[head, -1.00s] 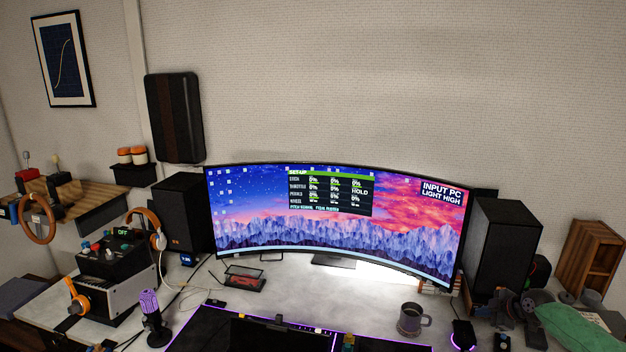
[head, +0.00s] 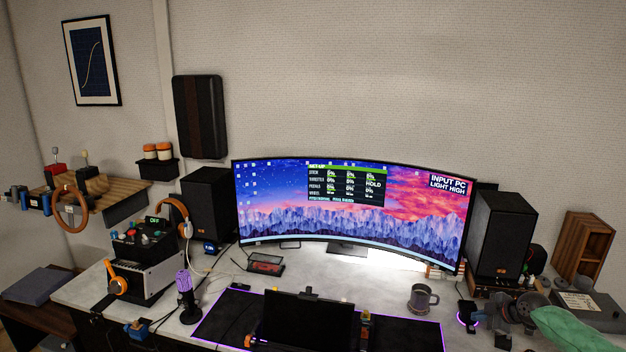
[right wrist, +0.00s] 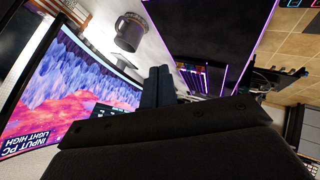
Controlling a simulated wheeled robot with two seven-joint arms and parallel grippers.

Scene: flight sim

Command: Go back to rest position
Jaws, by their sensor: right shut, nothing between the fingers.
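My right arm comes in at the lower right of the head view, with a green forearm and grey wrist. My right gripper (head: 490,313) is shut and empty, over the right part of the desk beside the black mouse with a purple glow. In the right wrist view its dark fingers (right wrist: 160,86) lie together, with nothing between them. The grey mug (head: 423,298) stands left of it and also shows in the right wrist view (right wrist: 130,32), apart from the fingers.
The white desk (head: 376,284) carries a wide curved monitor (head: 350,215), a right speaker (head: 502,235), a purple microphone (head: 185,290) and a black panel (head: 310,320) on a purple-edged mat. A wooden box (head: 583,245) stands at the far right. Bare desk shows around the mug.

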